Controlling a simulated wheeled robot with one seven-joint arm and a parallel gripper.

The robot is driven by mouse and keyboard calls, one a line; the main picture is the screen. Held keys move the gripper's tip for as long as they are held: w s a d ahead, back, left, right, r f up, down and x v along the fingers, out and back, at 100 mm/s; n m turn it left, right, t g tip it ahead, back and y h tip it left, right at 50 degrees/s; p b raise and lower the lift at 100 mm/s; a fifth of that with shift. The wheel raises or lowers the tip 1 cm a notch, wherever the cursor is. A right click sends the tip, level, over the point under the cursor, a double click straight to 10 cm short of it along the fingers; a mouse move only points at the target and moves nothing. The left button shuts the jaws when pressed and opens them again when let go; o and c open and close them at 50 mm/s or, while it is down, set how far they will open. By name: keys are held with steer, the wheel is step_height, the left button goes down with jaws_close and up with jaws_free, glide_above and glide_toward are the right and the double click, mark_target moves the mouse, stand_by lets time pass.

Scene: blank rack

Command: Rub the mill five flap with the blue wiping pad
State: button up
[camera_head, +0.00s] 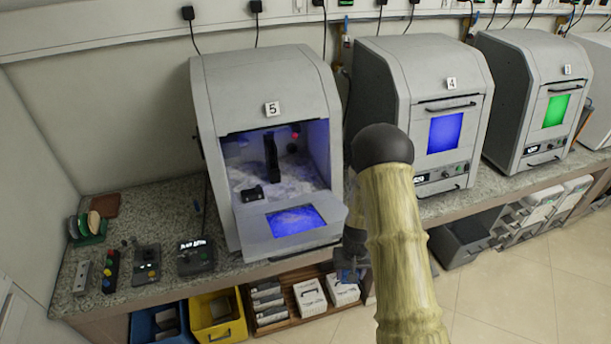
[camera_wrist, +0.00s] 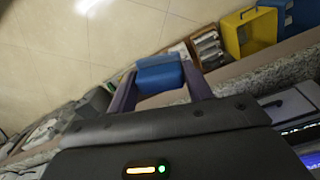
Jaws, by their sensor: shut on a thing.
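The mill marked five (camera_head: 262,88) stands at the left of the counter with its chamber open. Its flap (camera_head: 252,228) is folded down toward the front, with a lit blue window in it. Part of this mill seems to show at the right edge of the wrist view. My gripper (camera_wrist: 160,84) is shut on the blue wiping pad (camera_wrist: 160,74), which sits between its two fingers. In the head view my gripper (camera_head: 352,262) is just right of the flap, near the counter's front edge, apart from the flap. My arm partly hides it, and the pad is hard to make out there.
Mill four (camera_head: 398,95) and mill three (camera_head: 520,80) stand shut to the right. Control boxes (camera_head: 146,262) and a green rack (camera_head: 88,232) are on the counter at left. Blue and yellow bins (camera_head: 218,318) sit below.

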steer(key=s+a+r+n+g+p, duration=0.1)
steer(key=s+a+r+g+p, duration=0.1)
steer(key=a+r, duration=0.4)
steer(key=s+a+r+n+g+h+p, duration=0.1)
steer(key=s+a+r+p, duration=0.3)
steer(key=r, duration=0.6)
steer(key=shift+s+a+r+n+g+p, duration=0.15)
steer(key=shift+a+r+n+g+p, duration=0.2)
steer(key=shift+a+p, duration=0.85)
